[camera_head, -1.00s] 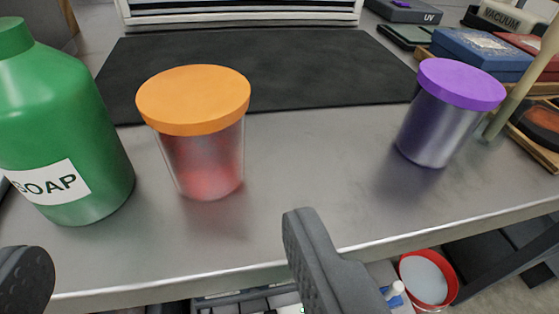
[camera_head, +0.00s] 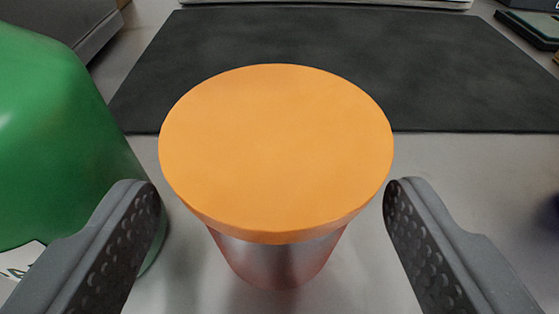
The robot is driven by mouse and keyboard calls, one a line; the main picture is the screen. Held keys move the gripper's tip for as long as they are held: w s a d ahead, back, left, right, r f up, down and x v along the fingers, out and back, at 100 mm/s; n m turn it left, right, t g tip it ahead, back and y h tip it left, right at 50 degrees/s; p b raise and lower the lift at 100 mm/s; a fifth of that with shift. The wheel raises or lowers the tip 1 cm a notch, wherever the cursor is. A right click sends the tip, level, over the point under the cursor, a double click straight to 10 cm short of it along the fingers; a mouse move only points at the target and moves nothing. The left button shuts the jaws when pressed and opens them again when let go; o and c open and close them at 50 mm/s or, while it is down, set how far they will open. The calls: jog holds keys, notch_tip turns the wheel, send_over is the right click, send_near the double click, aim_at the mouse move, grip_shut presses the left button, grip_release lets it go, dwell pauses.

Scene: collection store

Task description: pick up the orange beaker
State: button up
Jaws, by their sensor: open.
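The orange beaker (camera_head: 276,150) stands upright on the grey table, in the middle of the view. It has a flat orange lid and a clear body with a reddish tint below. My gripper (camera_head: 272,190) is open, with one finger to the left and one to the right of the beaker. Gaps show between both fingers and the lid, so neither finger appears to touch it. The lid hides most of the beaker's body.
A large green soap bottle (camera_head: 60,140) stands close on the left, right by my left finger. A dark mat (camera_head: 340,50) lies behind the beaker. Bare table (camera_head: 440,160) shows to the right. A dark purple edge (camera_head: 554,212) shows at the far right.

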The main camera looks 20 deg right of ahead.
aim_at(276, 132)
jog(key=x, duration=0.4)
jog(key=shift+d+r, duration=0.1)
jog(key=shift+r, duration=0.05)
jog(key=c, duration=0.9)
jog(key=shift+r, duration=0.2)
jog(key=shift+r, duration=1.75)
jog(key=s+b, duration=0.3)
jog(key=s, duration=0.2)
jog(key=s+b, duration=0.3)
jog(key=s, duration=0.2)
jog(key=s+a+r+b, duration=0.1)
jog(key=s+b, duration=0.2)
jog(key=s, duration=0.2)
jog(key=shift+s, duration=0.1)
jog(key=shift+s+r+b, duration=0.1)
jog(key=shift+s+b, duration=0.3)
jog(key=shift+b, duration=0.25)
